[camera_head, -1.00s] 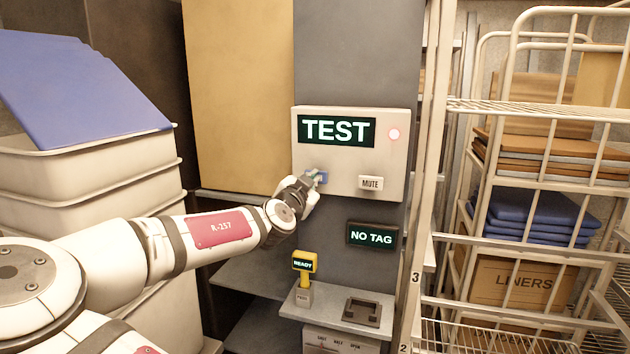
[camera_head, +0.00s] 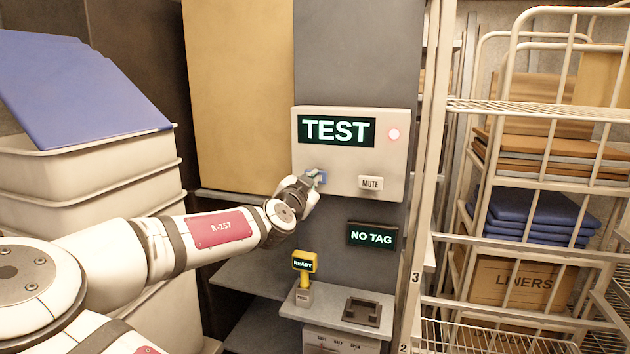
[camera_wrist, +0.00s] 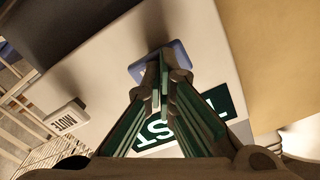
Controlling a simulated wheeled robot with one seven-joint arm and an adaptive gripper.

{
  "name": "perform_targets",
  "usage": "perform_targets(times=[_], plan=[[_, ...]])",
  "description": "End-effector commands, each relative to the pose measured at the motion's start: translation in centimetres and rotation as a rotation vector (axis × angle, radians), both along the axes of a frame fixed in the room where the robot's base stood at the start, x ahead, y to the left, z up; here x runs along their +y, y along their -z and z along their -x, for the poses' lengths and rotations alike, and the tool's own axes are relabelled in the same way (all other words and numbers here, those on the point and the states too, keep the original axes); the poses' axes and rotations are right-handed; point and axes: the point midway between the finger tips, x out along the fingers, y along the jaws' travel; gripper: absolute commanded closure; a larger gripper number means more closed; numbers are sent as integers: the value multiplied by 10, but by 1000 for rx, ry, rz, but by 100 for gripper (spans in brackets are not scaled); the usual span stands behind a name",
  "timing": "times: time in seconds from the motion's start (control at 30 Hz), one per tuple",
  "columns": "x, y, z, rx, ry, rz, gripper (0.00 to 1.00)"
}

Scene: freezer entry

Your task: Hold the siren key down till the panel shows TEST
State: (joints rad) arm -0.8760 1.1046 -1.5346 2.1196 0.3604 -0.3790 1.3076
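The alarm panel (camera_head: 345,160) is a pale box on the grey column, and its display (camera_head: 336,130) reads TEST in white-green letters. A blue key (camera_head: 322,178) is at the panel's lower left, mostly hidden behind my gripper (camera_head: 312,180). In the wrist view the blue key (camera_wrist: 143,70) lies right at my fingertips (camera_wrist: 160,62). The fingers are together with nothing between them. They appear to touch the key; how far it is pressed I cannot tell.
A white MUTE key (camera_head: 370,183) is to the right on the panel. Below are a NO TAG display (camera_head: 372,235), a yellow READY scanner (camera_head: 304,265) and a dark cradle (camera_head: 362,311) on a shelf. Stacked bins (camera_head: 90,190) stand left, a wire rack (camera_head: 530,180) right.

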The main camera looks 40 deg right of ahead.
Motion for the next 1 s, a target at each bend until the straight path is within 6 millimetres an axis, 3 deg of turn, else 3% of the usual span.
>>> perform_targets(times=[1.0], plan=[[51,-1,40,1,0,1,100]])
